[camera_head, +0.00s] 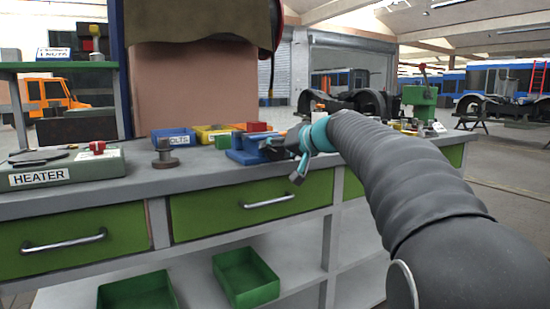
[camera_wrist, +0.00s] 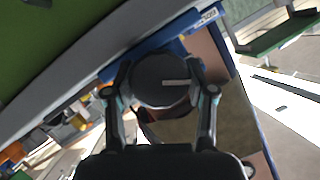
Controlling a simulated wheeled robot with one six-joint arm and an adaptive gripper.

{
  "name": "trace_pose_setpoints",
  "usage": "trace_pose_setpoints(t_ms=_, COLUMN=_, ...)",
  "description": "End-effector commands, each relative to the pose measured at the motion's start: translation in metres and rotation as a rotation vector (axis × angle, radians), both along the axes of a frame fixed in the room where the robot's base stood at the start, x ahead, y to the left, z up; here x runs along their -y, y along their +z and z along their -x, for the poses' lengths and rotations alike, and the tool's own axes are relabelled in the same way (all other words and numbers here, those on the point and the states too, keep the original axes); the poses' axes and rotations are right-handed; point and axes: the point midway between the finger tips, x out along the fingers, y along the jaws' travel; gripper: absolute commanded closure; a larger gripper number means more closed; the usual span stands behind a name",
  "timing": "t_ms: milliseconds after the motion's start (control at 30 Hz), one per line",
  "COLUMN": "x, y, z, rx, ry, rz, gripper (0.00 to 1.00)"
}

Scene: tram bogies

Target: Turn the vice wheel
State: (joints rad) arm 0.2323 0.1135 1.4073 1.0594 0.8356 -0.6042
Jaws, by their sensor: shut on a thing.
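The blue vice (camera_head: 250,148) sits on the grey workbench at the front edge, left of my gripper. My gripper (camera_head: 284,146) reaches it from the right, with its teal wrist bent behind. In the wrist view, the vice wheel (camera_wrist: 160,82) is a dark round disc with a pale line mark right of its middle. The two fingers of my gripper (camera_wrist: 160,72) are shut on it, one at its left side and one at its right. The vice's blue body (camera_wrist: 125,60) shows behind the wheel. In the head view my gripper mostly hides the wheel.
The workbench (camera_head: 190,180) has green drawers below. A heater box (camera_head: 65,170), a blue bolts bin (camera_head: 173,137) and a yellow bin (camera_head: 217,132) stand left of the vice. A green machine (camera_head: 420,98) stands farther right. Open floor lies at right.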

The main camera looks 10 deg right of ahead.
Motion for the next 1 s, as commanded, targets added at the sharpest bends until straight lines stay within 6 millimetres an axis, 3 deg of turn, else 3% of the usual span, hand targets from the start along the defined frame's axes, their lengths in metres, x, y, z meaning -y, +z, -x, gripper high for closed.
trace_pose_setpoints(t_ms=500, x=0.0014, y=-0.0048, z=-0.0008, rx=-0.143, ry=0.0, rz=-0.437, gripper=0.8)
trace_pose_setpoints(t_ms=1000, x=0.0009, y=-0.0029, z=-0.0006, rx=-0.21, ry=0.0, rz=-0.641, gripper=0.8)
